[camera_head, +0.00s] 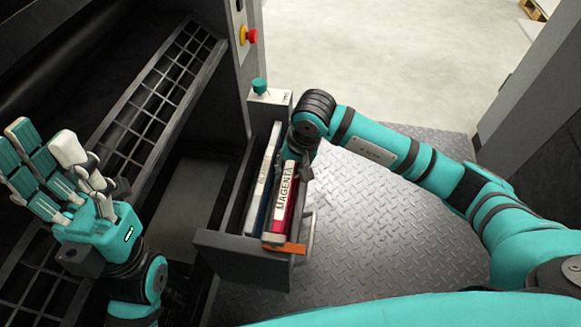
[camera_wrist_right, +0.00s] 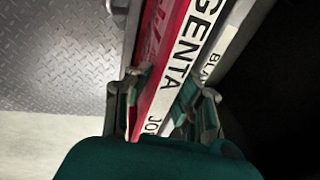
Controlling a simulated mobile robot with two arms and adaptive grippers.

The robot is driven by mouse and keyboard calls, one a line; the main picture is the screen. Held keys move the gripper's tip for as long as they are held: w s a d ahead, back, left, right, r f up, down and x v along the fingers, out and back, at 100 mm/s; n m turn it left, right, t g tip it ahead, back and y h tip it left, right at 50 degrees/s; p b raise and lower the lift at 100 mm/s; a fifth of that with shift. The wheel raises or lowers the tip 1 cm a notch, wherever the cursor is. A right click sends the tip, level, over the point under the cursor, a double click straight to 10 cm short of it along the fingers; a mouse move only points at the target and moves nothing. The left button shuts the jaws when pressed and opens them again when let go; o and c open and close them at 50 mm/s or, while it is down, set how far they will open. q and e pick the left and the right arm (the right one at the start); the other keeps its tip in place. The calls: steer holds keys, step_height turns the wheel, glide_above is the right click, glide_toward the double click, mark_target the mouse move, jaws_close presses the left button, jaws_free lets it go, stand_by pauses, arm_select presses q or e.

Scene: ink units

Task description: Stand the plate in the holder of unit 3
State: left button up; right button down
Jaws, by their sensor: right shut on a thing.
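The magenta plate (camera_head: 283,205), red with a white edge label reading MAGENTA, stands on edge in an open grey drawer-like holder (camera_head: 240,252). It also shows in the right wrist view (camera_wrist_right: 165,70). My right gripper (camera_head: 302,160) is at the far end of this plate. In the wrist view its fingers (camera_wrist_right: 165,105) lie on both sides of the plate, shut on it. A second plate with a white label (camera_head: 263,180) stands beside it; the letters BLA show in the wrist view. My left gripper (camera_head: 65,165) is open and empty at the left. The plates' lower edges are hidden.
An orange tab (camera_head: 285,248) and a metal handle (camera_head: 311,232) are on the holder's front and right side. A teal knob (camera_head: 259,86) stands behind it, with a red button (camera_head: 252,36) on the post. A grating (camera_head: 160,95) lies left. The tread-plate floor (camera_head: 385,225) is clear.

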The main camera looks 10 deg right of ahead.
steer(key=shift+f, duration=0.1)
steer(key=c, duration=1.1)
jaws_free()
steer(key=shift+f, duration=0.1)
steer(key=v, duration=1.2)
steer(key=shift+r+p, duration=1.25)
steer(key=shift+r, duration=1.35)
